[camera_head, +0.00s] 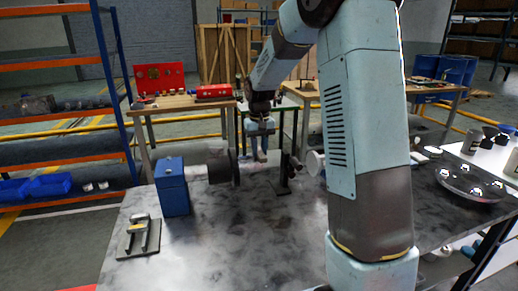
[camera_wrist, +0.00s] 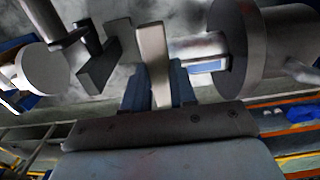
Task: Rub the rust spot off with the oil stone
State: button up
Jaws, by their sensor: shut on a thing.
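My gripper (camera_wrist: 157,88) is shut on the oil stone (camera_wrist: 152,50), a pale narrow block standing out between the fingers. In the wrist view the stone is in front of a bright metal shaft (camera_wrist: 205,47); I cannot tell whether they touch. The shaft runs into a large dark grey cylinder (camera_wrist: 280,50) on the right. In the head view my gripper (camera_head: 260,148) points down between this dark cylinder (camera_head: 221,167) and a black stand (camera_head: 285,178). I cannot make out the rust spot in either view.
A blue box (camera_head: 172,188) stands left of the dark cylinder. A small flat holder (camera_head: 138,238) lies at the table's front left. A round metal dish (camera_head: 470,183) with small parts is at the right. The front middle of the grey tabletop (camera_head: 235,245) is clear.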

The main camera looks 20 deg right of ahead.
jog(key=shift+w+f, duration=0.1)
jog(key=shift+w, duration=1.05)
jog(key=shift+s, duration=0.1)
jog(key=shift+s+f, duration=0.2)
jog(key=shift+s, duration=0.95)
jog(key=shift+w, duration=1.25)
jog(key=shift+s+f, duration=0.1)
jog(key=shift+s, duration=1.1)
jog(key=shift+w+f, duration=0.1)
jog(key=shift+w, duration=1.1)
